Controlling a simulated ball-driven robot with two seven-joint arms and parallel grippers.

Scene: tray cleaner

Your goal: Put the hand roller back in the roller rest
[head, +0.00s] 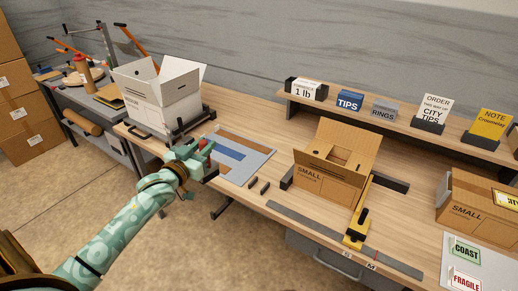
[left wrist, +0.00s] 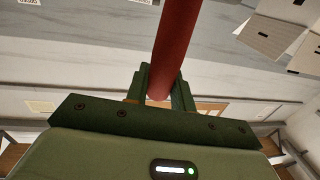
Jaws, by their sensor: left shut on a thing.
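My left gripper (head: 203,152) is over the front left edge of the wooden bench, beside a grey board with a blue strip (head: 230,151). It is shut on a red rod-like handle, seen large in the left wrist view (left wrist: 176,45), which I take for the hand roller. The handle stands up between the fingers there; its far end is out of that view. In the head view the gripper hides most of it. Two small dark blocks (head: 259,185) stand on the bench right of the board; they may be the roller rest, but I cannot tell surely. My right gripper is not in view.
An open white box (head: 160,95) stands behind the gripper. An open brown box (head: 325,182), a yellow-and-black tool (head: 357,222) and a long grey ruler (head: 340,240) lie to the right. A shelf (head: 350,104) with signs runs along the back.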

